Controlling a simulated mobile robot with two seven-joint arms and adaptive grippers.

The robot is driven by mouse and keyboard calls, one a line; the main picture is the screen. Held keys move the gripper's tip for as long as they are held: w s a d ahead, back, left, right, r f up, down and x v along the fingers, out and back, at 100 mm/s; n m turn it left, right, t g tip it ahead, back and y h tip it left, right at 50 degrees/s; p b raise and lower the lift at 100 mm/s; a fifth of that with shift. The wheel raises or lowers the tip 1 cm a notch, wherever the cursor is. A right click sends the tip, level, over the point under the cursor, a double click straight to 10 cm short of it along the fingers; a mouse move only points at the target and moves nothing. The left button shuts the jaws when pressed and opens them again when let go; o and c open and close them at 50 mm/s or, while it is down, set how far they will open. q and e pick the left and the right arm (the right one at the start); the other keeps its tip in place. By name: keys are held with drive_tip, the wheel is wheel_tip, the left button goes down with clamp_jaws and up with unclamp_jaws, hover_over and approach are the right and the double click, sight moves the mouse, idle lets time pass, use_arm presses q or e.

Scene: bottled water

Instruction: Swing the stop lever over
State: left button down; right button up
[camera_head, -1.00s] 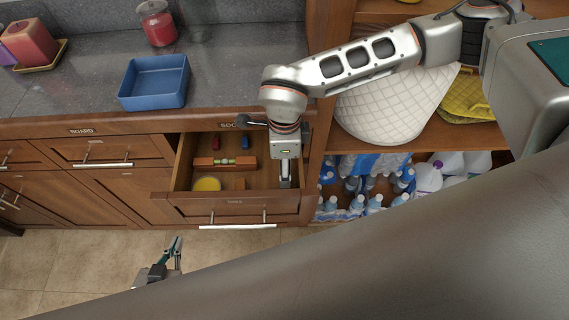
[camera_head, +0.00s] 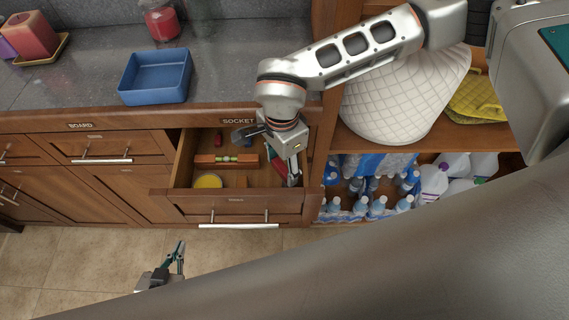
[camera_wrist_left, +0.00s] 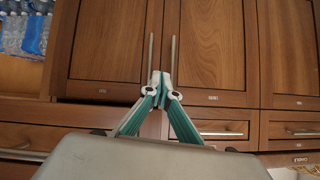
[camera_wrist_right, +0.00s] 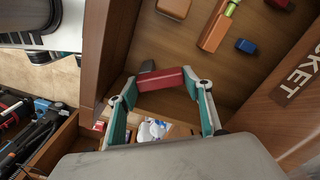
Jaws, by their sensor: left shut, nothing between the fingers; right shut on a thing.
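A red bar (camera_wrist_right: 163,81), which may be the stop lever, lies between the fingers of my right gripper (camera_wrist_right: 165,92), with a dark piece beside it. My right gripper is shut on this bar, a finger at each end. In the head view my right gripper (camera_head: 292,178) reaches down, tilted, into the right end of the open drawer (camera_head: 235,205). The bar's mounting is hidden. My left gripper (camera_head: 180,258) is shut and empty over the floor in front of the cabinets. Its fingertips (camera_wrist_left: 160,88) meet in the left wrist view.
The drawer also holds an orange level (camera_head: 226,160), a yellow disc (camera_head: 208,181) and small blocks. A blue tray (camera_head: 155,78) stands on the counter. Shelves with bottles (camera_head: 376,207) and a white quilted object (camera_head: 395,105) are to the right. Floor in front is clear.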

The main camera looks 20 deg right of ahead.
drive_tip(key=n, duration=0.3)
drive_tip(key=a+n, duration=0.1)
drive_tip(key=n, duration=0.1)
drive_tip(key=shift+s+b, duration=0.25)
drive_tip(key=shift+b, duration=0.15)
idle(0.3)
drive_tip(key=o, duration=1.1)
